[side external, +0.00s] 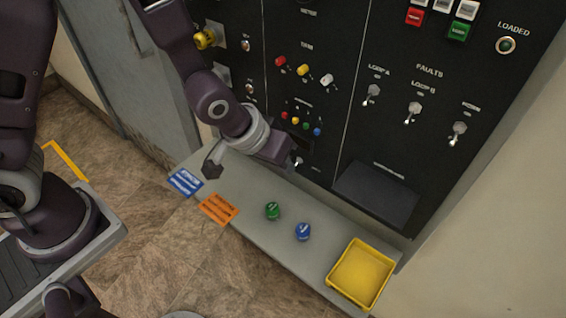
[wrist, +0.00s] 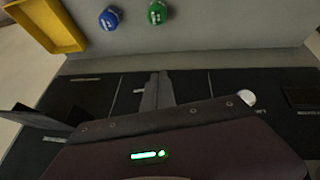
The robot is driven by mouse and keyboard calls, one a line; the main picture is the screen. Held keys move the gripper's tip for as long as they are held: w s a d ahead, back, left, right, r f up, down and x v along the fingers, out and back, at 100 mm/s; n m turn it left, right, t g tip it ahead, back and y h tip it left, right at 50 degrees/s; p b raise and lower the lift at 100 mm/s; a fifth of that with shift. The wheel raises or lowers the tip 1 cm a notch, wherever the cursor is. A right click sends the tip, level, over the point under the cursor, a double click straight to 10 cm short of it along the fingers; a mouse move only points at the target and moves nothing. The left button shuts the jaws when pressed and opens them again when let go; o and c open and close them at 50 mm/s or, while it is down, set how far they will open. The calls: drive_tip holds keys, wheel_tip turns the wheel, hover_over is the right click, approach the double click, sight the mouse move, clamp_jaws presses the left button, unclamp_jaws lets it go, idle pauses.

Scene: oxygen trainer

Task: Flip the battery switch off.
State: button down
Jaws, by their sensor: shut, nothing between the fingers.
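The black panel (side external: 345,150) carries several metal toggle switches. One small toggle (side external: 298,163) sits low on the panel, right beside my gripper (side external: 286,150); its label is too small to read, so I cannot tell if it is the battery switch. My gripper is close to the panel's lower part, and its fingertips are hidden in the side view. In the wrist view my gripper (wrist: 158,78) shows its two fingers together and empty, in front of the dark panel. A pale round tip (wrist: 248,98) shows to their right. Contact with a switch cannot be told.
A grey shelf (side external: 250,225) runs below the panel. It bears a green knob (side external: 272,211), a blue knob (side external: 303,231), a yellow tray (side external: 361,273), and blue (side external: 186,181) and orange (side external: 218,208) labels. Three fault toggles (side external: 413,112) stick out at the right.

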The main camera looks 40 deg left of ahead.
drive_tip(key=shift+w+r, duration=0.3)
drive_tip(key=shift+w, duration=0.35)
drive_tip(key=shift+s, duration=0.1)
drive_tip(key=s+a+r, duration=0.1)
drive_tip(key=s+r, duration=0.2)
drive_tip(key=s, duration=0.6)
drive_tip(key=shift+a+r, duration=0.15)
drive_tip(key=shift+a, duration=0.05)
drive_tip(key=shift+s, duration=0.1)
